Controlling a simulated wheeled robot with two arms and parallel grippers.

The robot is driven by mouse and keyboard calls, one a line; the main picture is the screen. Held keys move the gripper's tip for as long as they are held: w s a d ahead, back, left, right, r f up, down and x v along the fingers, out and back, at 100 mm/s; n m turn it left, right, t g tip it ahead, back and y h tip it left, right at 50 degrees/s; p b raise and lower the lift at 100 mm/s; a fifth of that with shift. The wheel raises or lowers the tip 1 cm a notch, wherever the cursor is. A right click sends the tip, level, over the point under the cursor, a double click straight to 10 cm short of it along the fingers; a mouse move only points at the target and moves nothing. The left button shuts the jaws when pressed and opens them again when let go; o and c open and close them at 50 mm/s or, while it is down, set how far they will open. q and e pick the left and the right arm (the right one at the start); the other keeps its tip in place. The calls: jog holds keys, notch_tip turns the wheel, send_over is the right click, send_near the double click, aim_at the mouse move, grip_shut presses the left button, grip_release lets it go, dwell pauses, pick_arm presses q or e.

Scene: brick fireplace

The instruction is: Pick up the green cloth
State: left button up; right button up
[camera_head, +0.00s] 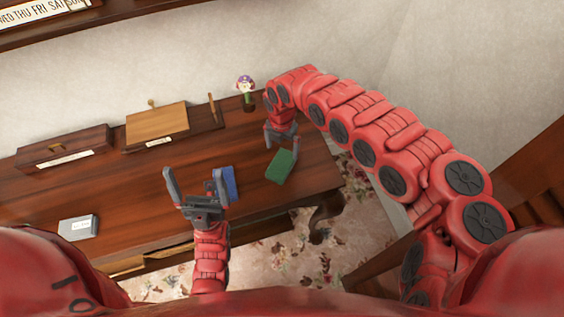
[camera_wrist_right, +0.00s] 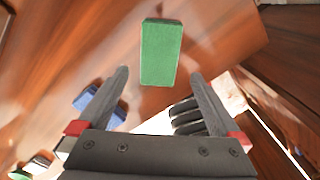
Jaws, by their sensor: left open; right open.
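The green cloth (camera_head: 281,166) is a small green rectangular piece lying on the right part of the wooden desk. In the right wrist view the green cloth (camera_wrist_right: 161,53) is ahead of and roughly between the open fingers, a little beyond their tips. My right gripper (camera_head: 281,143) is open and empty just above the cloth's upper edge; its fingers also show in the right wrist view (camera_wrist_right: 160,75). My left gripper (camera_head: 193,178) is open with its fingers spread, over the desk's front middle, left of the cloth.
A blue item (camera_head: 230,182) lies on the desk beside my left gripper. A white-grey box (camera_head: 78,228) is at the front left. A wooden box (camera_head: 62,148), a wooden stand (camera_head: 157,122) and a small figurine (camera_head: 246,88) line the back. The desk's right edge is close to the cloth.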

send_over(282, 163)
notch_tip(282, 163, down, 4)
jog(key=shift+w+a+f+p, duration=0.1)
jog(key=shift+f+p, duration=0.1)
jog(key=shift+p, duration=0.15)
jog(key=shift+f+p, duration=0.5)
jog(key=shift+f, duration=0.2)
jog(key=f, duration=0.3)
jog(key=shift+s, duration=0.2)
jog(key=shift+f, duration=0.55)
jog(key=shift+c, duration=0.2)
jog(key=c, duration=1.1)
jog(key=shift+r, duration=0.1)
